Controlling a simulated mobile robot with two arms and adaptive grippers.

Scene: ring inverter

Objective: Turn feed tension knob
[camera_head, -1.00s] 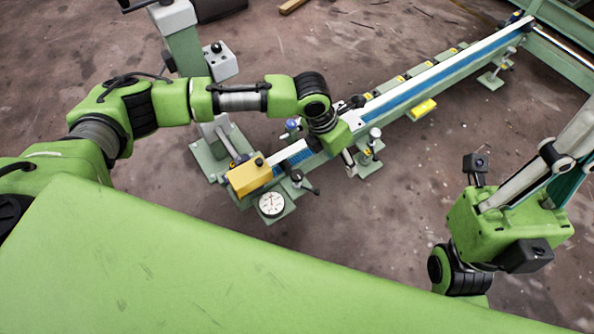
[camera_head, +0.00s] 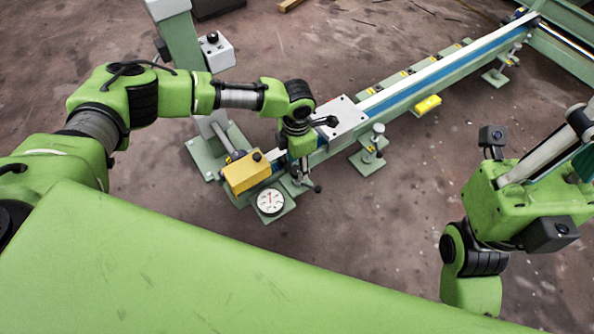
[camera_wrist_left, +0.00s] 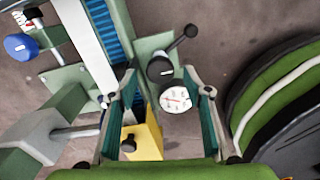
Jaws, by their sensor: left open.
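A black round knob (camera_wrist_left: 160,69) with a bar handle ending in a black ball shows in the left wrist view, beside the white dial gauge (camera_wrist_left: 176,100). No label is readable to confirm it as the feed tension knob. My left gripper (camera_wrist_left: 168,82) is open, its fingers on either side of the knob and dial in that view; no contact is visible. In the head view my left gripper (camera_head: 303,172) points down at the near end of the rail, right of the dial gauge (camera_head: 270,201). My right gripper (camera_head: 578,140) is partly visible at the right edge, its opening unclear.
A yellow block (camera_head: 246,172) stands beside the dial. A grey plate (camera_head: 341,119) sits on the long blue-striped rail (camera_head: 428,84). A blue knob (camera_wrist_left: 20,46) lies left of the rail in the wrist view. Bare floor (camera_head: 390,230) lies between the arms.

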